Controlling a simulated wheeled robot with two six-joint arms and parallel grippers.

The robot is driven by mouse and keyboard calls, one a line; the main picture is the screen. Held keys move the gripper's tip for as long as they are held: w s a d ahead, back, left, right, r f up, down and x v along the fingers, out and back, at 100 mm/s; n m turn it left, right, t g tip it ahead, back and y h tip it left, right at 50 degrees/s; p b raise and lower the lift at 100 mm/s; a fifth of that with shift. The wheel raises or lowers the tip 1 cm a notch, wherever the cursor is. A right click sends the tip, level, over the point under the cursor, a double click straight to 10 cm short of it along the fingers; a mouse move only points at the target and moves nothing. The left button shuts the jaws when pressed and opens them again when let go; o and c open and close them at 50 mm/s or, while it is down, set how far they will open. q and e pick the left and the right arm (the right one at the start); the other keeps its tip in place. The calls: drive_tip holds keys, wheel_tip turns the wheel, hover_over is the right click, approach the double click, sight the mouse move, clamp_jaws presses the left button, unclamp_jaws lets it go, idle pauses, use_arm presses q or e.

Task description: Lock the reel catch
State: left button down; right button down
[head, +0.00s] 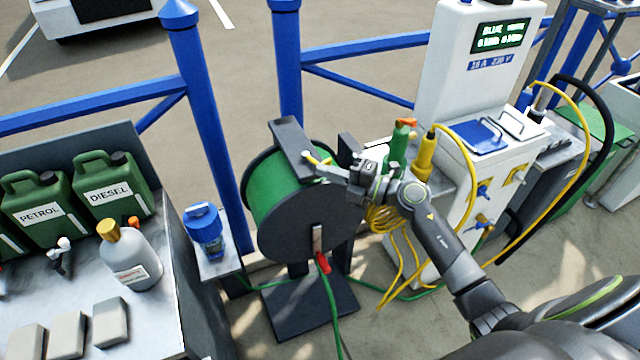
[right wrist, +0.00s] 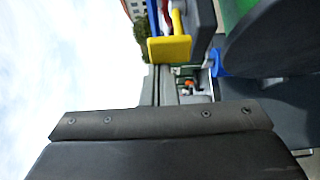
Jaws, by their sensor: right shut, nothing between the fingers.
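The hose reel (head: 300,215) stands in the middle of the head view, with green hose wound behind a dark round side plate. A red-handled lever (head: 322,263), which looks like the catch, hangs low on that plate below a pale metal strip (head: 317,238). It points down. My right gripper (head: 312,168) is shut and empty at the top of the reel, well above the red handle. I cannot tell whether it touches the reel. A yellow piece (right wrist: 170,48) shows in the right wrist view; the red handle is not identifiable there. My left gripper is not in view.
A white power pedestal (head: 470,70) with yellow cables stands right of the reel. Left are a blue-topped container (head: 204,230) and a bench (head: 180,335) with green fuel cans (head: 112,185). Blue railing (head: 205,100) runs behind. Green hose (head: 331,305) trails below the reel.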

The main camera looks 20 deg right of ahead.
sight(331, 163)
drive_tip(key=d+n+g+y+b, duration=0.1)
drive_tip(key=b, duration=0.1)
drive_tip(key=w+d+n+g+y+b, duration=0.1)
drive_tip(key=b, duration=0.1)
drive_tip(key=d+n+g+y+b, duration=0.1)
drive_tip(key=d+g+b, duration=0.1)
drive_tip(key=shift+w+f, duration=0.25)
drive_tip(key=shift+w, duration=0.15)
drive_tip(key=shift+w+d+r+b, duration=0.15)
drive_tip(key=shift+w+d+b, duration=0.25)
drive_tip(key=shift+w+d, duration=0.1)
